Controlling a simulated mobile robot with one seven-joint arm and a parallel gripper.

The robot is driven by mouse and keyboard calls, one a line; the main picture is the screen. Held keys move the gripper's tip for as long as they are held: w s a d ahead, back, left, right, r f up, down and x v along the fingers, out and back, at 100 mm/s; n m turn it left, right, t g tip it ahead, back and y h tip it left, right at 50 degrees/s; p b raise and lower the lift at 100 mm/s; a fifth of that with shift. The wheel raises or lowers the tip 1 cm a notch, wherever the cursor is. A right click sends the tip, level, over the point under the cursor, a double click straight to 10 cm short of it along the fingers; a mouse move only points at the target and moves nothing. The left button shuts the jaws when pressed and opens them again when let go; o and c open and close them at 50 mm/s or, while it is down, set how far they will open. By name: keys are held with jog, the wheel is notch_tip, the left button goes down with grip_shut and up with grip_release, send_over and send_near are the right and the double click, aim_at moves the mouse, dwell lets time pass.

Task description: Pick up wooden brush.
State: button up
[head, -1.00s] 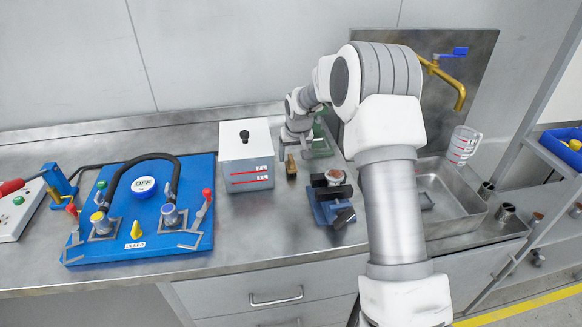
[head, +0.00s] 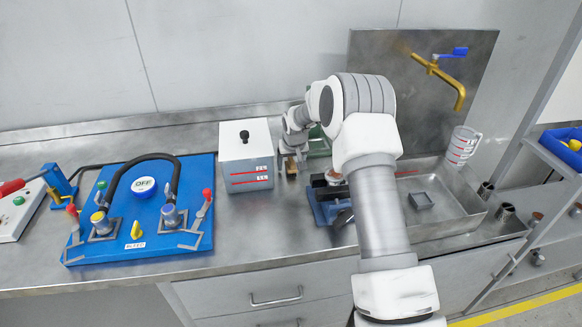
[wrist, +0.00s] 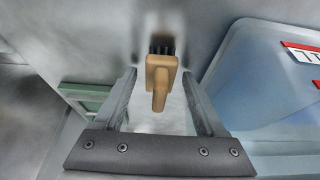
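The wooden brush (wrist: 161,76) has a tan handle and dark bristles. In the wrist view it lies between the two fingers of my gripper (wrist: 160,88), with a visible gap on each side. My gripper is open, and its fingers appear apart from the brush. In the head view the brush (head: 291,166) is small and partly covered by my gripper (head: 291,158), just right of the white box.
The white box (head: 246,158) with red marks stands close on the left; its wall (wrist: 270,80) fills the right of the wrist view. A green object (head: 319,146) is behind. A blue vise-like fixture (head: 322,207) is in front right. A sink (head: 455,205) lies farther right.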

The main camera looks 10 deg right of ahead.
grip_shut()
jog(key=shift+r, duration=0.1)
jog(key=shift+r, duration=0.55)
notch_tip(320, 180, up, 3)
jog(key=shift+r, duration=0.1)
jog(key=s+d+r, duration=0.6)
jog(key=s+d, duration=0.1)
jog(key=d, duration=0.2)
jog(key=shift+r, duration=0.3)
jog(key=shift+s+d, duration=0.1)
